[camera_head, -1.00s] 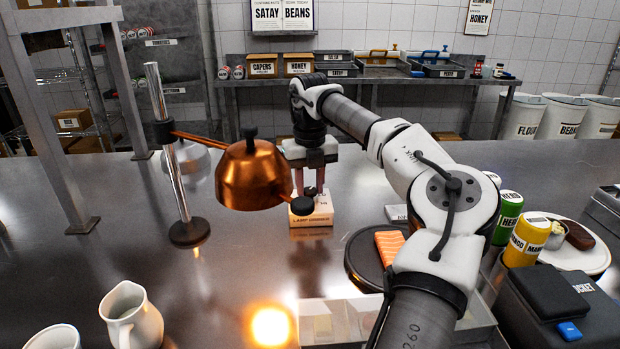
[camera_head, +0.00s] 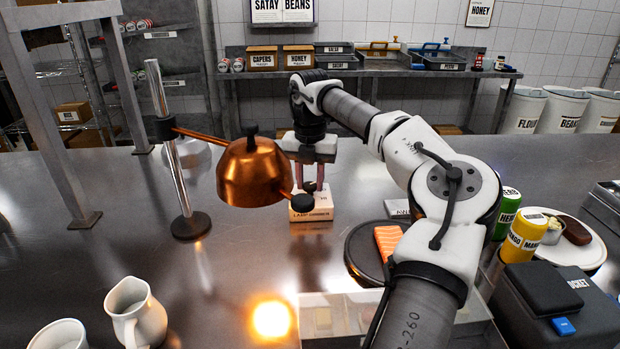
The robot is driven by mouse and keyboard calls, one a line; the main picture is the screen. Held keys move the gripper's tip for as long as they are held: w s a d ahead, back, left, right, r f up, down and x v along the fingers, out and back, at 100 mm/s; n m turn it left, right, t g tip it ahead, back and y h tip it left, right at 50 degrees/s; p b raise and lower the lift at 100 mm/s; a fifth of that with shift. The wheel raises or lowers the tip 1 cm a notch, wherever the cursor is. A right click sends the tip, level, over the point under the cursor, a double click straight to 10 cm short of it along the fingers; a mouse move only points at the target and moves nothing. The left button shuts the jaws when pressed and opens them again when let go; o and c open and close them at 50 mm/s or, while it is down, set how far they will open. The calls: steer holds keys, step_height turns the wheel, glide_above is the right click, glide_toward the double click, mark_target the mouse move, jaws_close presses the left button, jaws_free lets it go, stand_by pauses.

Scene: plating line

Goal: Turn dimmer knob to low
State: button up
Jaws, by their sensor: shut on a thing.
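The white lamp dimmer box (camera_head: 311,208) stands on the steel counter, with its lettered front facing me. My gripper (camera_head: 311,187) points down from above at the top of the box, with its fingers shut on the dark dimmer knob (camera_head: 310,187). The knob is small and partly hidden by the fingers, so its setting cannot be read. The copper heat lamp (camera_head: 252,172) hangs from an arm on a chrome pole just left of my gripper. The black round end of the lamp's handle (camera_head: 302,203) overlaps the box in this view.
A dark round board with salmon (camera_head: 388,241) lies right of the box. Green and yellow cans (camera_head: 524,235) and a white plate (camera_head: 585,252) stand farther right. White jugs (camera_head: 135,313) are at the front left. The counter between jugs and lamp pole is clear.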

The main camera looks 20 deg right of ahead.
mark_target(310, 184)
steer(key=shift+r, duration=0.1)
steer(key=o, duration=1)
steer(key=shift+c, duration=0.2)
step_height(310, 184, up, 14)
